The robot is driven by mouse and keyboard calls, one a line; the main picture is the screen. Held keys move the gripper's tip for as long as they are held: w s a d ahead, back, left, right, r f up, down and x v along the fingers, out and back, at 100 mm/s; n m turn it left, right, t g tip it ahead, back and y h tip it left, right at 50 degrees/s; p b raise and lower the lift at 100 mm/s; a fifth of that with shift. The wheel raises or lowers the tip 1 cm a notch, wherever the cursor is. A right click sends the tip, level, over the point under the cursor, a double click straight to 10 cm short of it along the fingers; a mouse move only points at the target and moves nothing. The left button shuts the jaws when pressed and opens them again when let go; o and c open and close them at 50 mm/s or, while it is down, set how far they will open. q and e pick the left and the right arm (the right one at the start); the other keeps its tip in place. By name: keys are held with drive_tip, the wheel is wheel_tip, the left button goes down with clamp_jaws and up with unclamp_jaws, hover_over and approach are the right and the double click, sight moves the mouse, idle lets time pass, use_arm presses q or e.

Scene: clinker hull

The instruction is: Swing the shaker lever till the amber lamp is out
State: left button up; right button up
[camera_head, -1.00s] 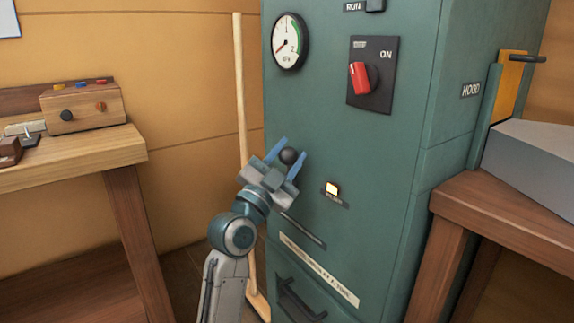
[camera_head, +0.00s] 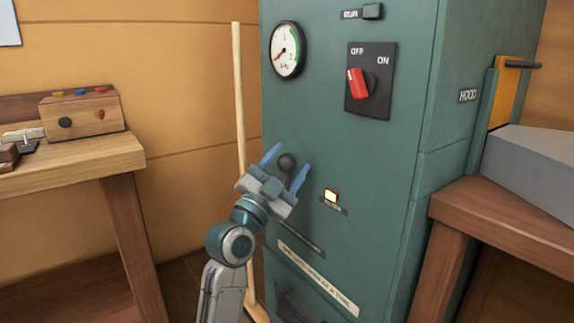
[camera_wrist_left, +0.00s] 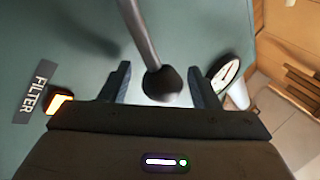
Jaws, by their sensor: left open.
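The shaker lever has a dark round knob (camera_head: 287,162) on the front of the green cabinet (camera_head: 400,150). My left gripper (camera_head: 286,163) is open, with its blue fingers on either side of the knob. In the left wrist view the lever's grey rod (camera_wrist_left: 139,30) runs down to the black knob (camera_wrist_left: 162,84), which sits between the two fingertips (camera_wrist_left: 160,85) with gaps showing on both sides. The amber lamp (camera_head: 331,196) is lit, right of the lever. It also glows in the left wrist view (camera_wrist_left: 60,102), beside the FILTER label (camera_wrist_left: 35,92). My right gripper is not in view.
A gauge (camera_head: 287,50) and a red switch (camera_head: 357,82) sit higher on the cabinet. A wooden pole (camera_head: 239,90) stands close left of my arm. A workbench (camera_head: 70,160) is at left, and a brown table (camera_head: 500,215) at right.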

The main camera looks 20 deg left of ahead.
use_arm(q)
drive_tip(key=v, duration=1)
drive_tip(key=shift+s+f+p, duration=0.2)
drive_tip(key=shift+s+p, duration=0.15)
drive_tip(key=shift+p, duration=0.05)
drive_tip(key=shift+a, duration=0.1)
drive_tip(key=shift+c, duration=0.3)
